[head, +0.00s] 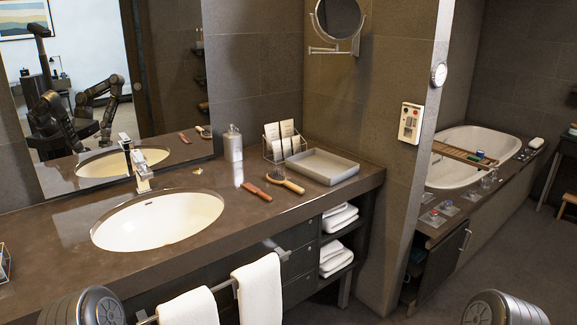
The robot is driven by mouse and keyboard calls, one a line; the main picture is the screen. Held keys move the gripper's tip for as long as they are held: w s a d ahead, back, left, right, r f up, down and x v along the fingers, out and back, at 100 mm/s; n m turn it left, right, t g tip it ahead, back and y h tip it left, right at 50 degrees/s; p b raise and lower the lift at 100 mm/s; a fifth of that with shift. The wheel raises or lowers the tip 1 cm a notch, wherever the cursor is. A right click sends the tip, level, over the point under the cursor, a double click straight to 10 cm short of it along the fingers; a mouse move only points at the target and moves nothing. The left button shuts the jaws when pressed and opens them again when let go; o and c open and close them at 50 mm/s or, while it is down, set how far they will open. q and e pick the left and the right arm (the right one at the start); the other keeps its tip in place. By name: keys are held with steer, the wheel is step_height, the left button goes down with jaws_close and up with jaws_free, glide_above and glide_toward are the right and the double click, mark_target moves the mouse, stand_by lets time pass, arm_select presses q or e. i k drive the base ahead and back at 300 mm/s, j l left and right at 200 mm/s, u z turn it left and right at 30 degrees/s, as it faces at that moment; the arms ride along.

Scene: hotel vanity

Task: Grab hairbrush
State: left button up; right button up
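The hairbrush (291,184) lies on the brown vanity counter (230,219), to the right of the sink. It has a light wooden handle pointing to the lower right and a dark bristled head at its left end. A flat reddish-brown comb-like item (257,191) lies just left of it, apart from it. Neither of my grippers shows directly; only rounded parts of my arms show at the bottom left and bottom right edges. Nothing touches the hairbrush.
A grey tray (322,178) sits right behind the brush. A wire holder with cards (283,142) and a soap dispenser (233,143) stand farther back. The sink (158,222) and faucet (141,172) are left. White towels (258,291) hang on the front rail. A mirror reflects me.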

mark_target(278, 179)
steer(key=i+l+u, duration=0.1)
steer(key=i+l, duration=0.15)
steer(key=l, duration=0.15)
steer(key=i+l, duration=0.25)
steer(key=l, duration=0.15)
steer(key=i+l+u, duration=0.15)
steer(key=l, duration=0.3)
steer(key=i+l, duration=0.35)
steer(key=i+l+u, duration=0.15)
steer(key=l, duration=0.4)
steer(key=i+l+u, duration=0.1)
steer(key=i+l, duration=0.15)
steer(key=l, duration=0.2)
steer(key=i+l, duration=0.2)
steer(key=l, duration=0.3)
steer(key=i+l+u, duration=0.15)
steer(key=l, duration=0.35)
